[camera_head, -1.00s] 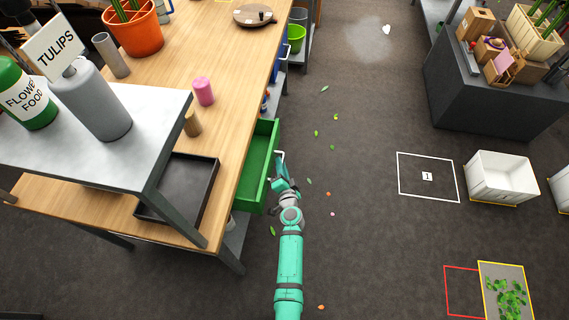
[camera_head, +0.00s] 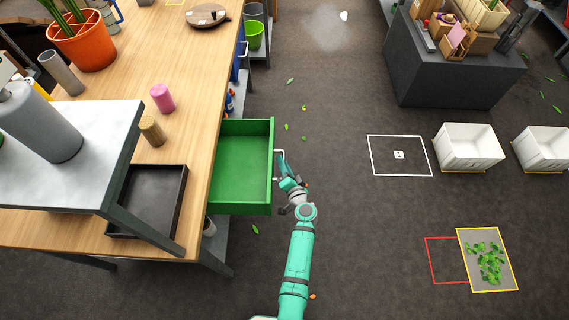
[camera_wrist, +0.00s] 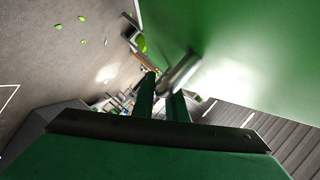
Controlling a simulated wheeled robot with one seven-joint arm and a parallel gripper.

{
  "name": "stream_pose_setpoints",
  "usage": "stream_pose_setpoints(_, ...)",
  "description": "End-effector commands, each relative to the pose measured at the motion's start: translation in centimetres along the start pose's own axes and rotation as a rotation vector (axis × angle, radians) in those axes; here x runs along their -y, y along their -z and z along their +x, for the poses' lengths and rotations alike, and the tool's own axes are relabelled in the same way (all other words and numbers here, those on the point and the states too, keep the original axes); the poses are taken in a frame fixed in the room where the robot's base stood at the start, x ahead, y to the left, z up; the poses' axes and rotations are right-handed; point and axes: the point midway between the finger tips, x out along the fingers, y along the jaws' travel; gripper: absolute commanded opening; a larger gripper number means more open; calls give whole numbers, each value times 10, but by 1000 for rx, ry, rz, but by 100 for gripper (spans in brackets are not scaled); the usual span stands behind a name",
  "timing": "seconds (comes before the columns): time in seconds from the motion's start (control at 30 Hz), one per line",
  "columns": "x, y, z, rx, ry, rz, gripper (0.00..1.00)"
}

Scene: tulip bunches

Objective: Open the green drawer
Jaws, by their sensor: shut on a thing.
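The green drawer (camera_head: 241,165) stands well out from the side of the wooden workbench in the head view, and its inside looks empty. A pale bar handle (camera_head: 277,164) runs along its front face. My gripper (camera_head: 284,172) is at this front, shut on the handle. In the wrist view the two fingers (camera_wrist: 163,103) close around the metal handle bar (camera_wrist: 180,73). The green drawer front (camera_wrist: 235,45) fills the upper right there. The exact finger contact is small in the head view.
The workbench (camera_head: 190,95) carries a black tray (camera_head: 150,200), a pink cylinder (camera_head: 162,98) and an orange pot (camera_head: 82,42). White bins (camera_head: 468,148) stand on the floor at right. The dark floor right of the drawer is free, with scattered leaves.

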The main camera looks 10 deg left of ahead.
Motion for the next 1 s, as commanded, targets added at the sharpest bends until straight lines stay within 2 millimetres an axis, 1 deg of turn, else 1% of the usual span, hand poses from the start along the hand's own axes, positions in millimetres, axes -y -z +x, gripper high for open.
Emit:
stream_pose_setpoints(0.03,-2,-4,-1,6,-2,1,0)
stream_pose_setpoints(0.23,-1,-4,-1,7,-1,1,0)
stream_pose_setpoints(0.27,-1,-4,-1,7,-1,1,17)
stream_pose_setpoints(0.3,-1,-4,-1,7,-1,1,20)
stream_pose_setpoints(0.57,-1,-2,-1,3,-1,0,20)
stream_pose_setpoints(0.67,-1,-1,-5,2,-2,0,20)
stream_pose_setpoints(0.77,-2,-1,-15,1,-2,0,20)
stream_pose_setpoints(0.87,-2,-1,-31,1,-3,0,20)
stream_pose_setpoints(1.0,-2,-2,-59,2,-4,0,20)
